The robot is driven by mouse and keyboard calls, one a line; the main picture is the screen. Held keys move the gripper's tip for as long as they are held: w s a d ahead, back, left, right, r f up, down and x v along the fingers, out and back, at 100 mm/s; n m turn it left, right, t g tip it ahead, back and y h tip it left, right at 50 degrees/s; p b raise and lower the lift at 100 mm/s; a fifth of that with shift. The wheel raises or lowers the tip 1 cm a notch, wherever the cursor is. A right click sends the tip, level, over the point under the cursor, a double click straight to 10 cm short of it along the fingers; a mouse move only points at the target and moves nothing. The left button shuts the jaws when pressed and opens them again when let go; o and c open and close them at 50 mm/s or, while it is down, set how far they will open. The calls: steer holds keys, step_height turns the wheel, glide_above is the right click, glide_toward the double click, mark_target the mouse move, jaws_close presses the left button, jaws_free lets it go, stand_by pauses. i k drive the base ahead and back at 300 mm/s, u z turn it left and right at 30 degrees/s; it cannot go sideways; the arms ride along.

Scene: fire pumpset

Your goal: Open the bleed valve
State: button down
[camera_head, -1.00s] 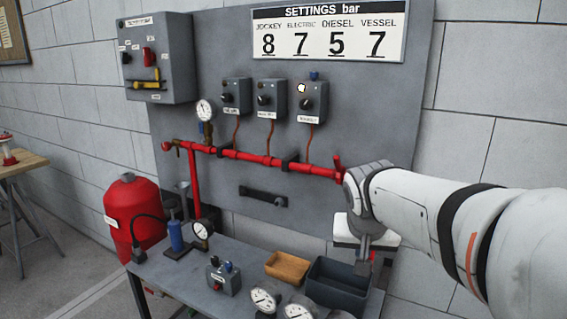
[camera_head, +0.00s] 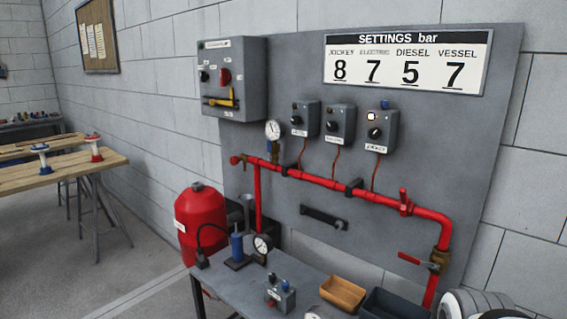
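A red pipe (camera_head: 325,182) runs along the grey panel and bends down at its right end. A brass valve (camera_head: 439,261) sits on this downward part, with a red lever (camera_head: 409,258) pointing left, across the pipe. A red valve handle (camera_head: 404,198) stands upright on the pipe just left of the bend. No label shows which is the bleed valve. White parts of my arm show at the bottom right, below the brass valve. My gripper is out of view.
A grey bench (camera_head: 225,285) below the panel carries a blue hand pump (camera_head: 237,247), a gauge (camera_head: 262,245), a small switch box (camera_head: 281,295), a tan bin (camera_head: 342,292) and a dark bin (camera_head: 393,306). A red tank (camera_head: 203,222) stands left of the bench.

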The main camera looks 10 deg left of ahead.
mark_target(234, 161)
steer(key=z, duration=0.1)
steer(key=k, duration=0.55)
steer(key=u, duration=2.2)
steer(key=i, duration=4.35)
steer(key=z, duration=0.2)
